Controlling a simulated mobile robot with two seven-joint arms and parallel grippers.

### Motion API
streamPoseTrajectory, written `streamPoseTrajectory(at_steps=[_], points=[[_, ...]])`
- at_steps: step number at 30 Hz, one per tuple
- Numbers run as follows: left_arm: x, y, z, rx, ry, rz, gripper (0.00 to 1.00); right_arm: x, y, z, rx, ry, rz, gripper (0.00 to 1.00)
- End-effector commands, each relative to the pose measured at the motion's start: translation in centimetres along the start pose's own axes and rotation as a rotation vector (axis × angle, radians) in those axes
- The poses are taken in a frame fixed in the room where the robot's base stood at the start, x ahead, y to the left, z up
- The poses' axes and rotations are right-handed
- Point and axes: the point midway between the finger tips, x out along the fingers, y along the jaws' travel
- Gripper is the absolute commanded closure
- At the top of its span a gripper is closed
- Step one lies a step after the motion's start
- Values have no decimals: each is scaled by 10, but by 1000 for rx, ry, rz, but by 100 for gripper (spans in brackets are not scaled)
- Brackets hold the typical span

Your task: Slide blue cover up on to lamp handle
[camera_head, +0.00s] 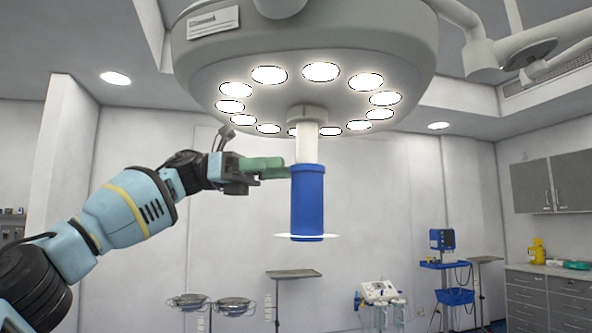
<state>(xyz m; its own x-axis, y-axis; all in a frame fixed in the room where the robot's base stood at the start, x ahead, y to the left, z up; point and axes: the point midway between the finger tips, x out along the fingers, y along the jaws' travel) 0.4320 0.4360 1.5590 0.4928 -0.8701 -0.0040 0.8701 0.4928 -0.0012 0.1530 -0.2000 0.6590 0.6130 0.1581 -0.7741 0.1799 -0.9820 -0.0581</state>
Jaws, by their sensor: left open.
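The surgical lamp (400,30) hangs overhead, with a ring of lit bulbs. Its white handle (307,145) points straight down from the middle. The blue cover (308,200) is upright around the lower part of the handle, and the upper part of the handle shows bare above it. A thin pale disc (285,236) rings the cover near its bottom end. My left gripper (275,168) comes in from the left at the height of the cover's top edge. Its green fingers are open and reach to the cover's left side; whether they touch it cannot be told. My right gripper is not in view.
The lamp's wide head is close above my left gripper. Far behind stand a small tray table (293,273), two metal basins (234,304), a blue equipment cart (453,265) and grey cabinets (553,183). The space below the cover and to its right looks clear.

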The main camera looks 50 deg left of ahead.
Motion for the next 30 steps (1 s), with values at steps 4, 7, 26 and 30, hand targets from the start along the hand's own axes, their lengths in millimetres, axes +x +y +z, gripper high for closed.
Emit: streamPoseTrajectory(at_steps=[4,7,26,30], points=[[-4,0,0,-1,0,0,30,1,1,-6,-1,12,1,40],[-4,0,0,-1,0,0,30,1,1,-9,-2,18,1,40],[-8,1,-2,-13,-12,2,72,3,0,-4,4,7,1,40],[-23,6,-12,-68,-61,9,90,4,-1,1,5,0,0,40]])
